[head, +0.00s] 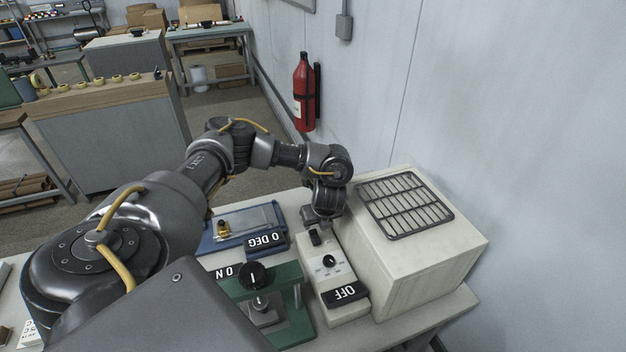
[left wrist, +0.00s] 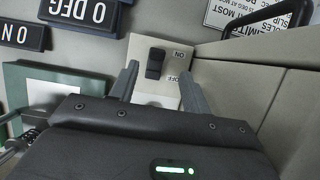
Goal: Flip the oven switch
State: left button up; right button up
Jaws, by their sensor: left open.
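The oven switch (head: 314,237) is a small black rocker on a narrow beige control box (head: 318,277), beside the large beige oven (head: 430,262) with a dark grille on top. The switch also shows in the left wrist view (left wrist: 155,63), with ON and OFF marked to its right. My left gripper (head: 322,218) is at the far end of the control box, close above the switch. In the left wrist view its two fingers (left wrist: 158,80) are spread, one on each side of the switch's lower end. They hold nothing. Contact with the switch cannot be told. My right gripper is not in view.
A black knob (head: 329,261) and an OFF plate (head: 345,293) sit on the same box. Left of it are a green press-like fixture (head: 291,331) and a blue tray (head: 207,243) with a 0 DEG plate (head: 265,240). A wall stands at right with a fire extinguisher (head: 303,95).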

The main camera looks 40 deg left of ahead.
aim_at(313, 230)
pick_arm(q)
jog(key=shift+x, duration=1.05)
jog(key=shift+s+a+f, duration=0.1)
jog(key=shift+f, duration=0.1)
jog(key=shift+x, duration=0.95)
jog(key=shift+b+x, duration=0.55)
jog(key=shift+x, duration=0.25)
jog(key=shift+a+f+b, duration=0.3)
jog(key=shift+f+b, duration=0.05)
jog(key=shift+f, duration=0.15)
jog(key=shift+r, duration=0.1)
